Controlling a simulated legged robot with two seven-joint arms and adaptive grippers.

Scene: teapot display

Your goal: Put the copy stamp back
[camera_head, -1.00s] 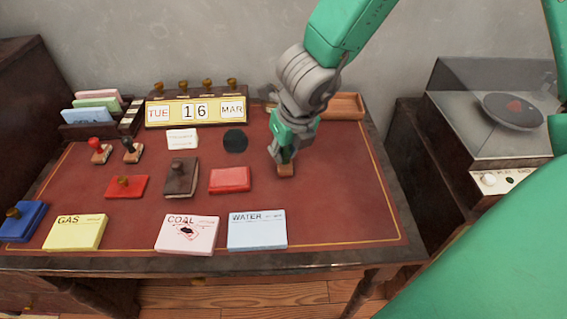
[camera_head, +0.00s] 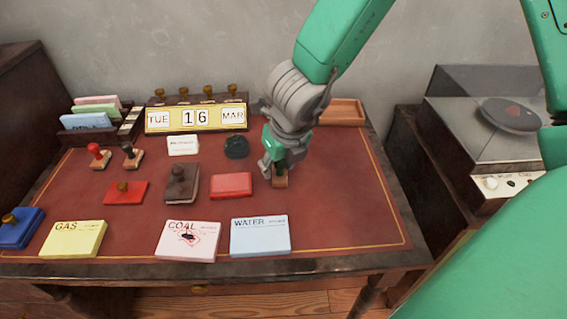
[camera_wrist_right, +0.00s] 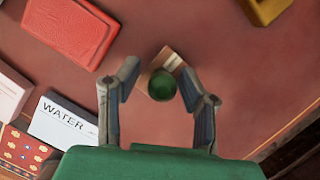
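A small stamp with a round green knob (camera_wrist_right: 161,84) and a wooden base (camera_head: 280,182) stands on the red desk top, right of the red pad. My right gripper (camera_head: 277,170) is low over it. In the right wrist view its two fingers (camera_wrist_right: 160,72) are spread on either side of the knob, with gaps, and the stamp stands free. Two other stamps, one red-knobbed (camera_head: 98,156) and one black-knobbed (camera_head: 132,155), stand at the left. I cannot read which stamp is the copy one. My left gripper is not in view.
Yellow GAS (camera_head: 74,240), pink COAL (camera_head: 188,241) and blue WATER (camera_head: 260,236) cards lie along the front. A red pad (camera_head: 231,185), a dark box (camera_head: 182,186) and a dark round object (camera_head: 236,147) lie mid-desk. A calendar (camera_head: 195,116) and wooden tray (camera_head: 343,112) stand behind.

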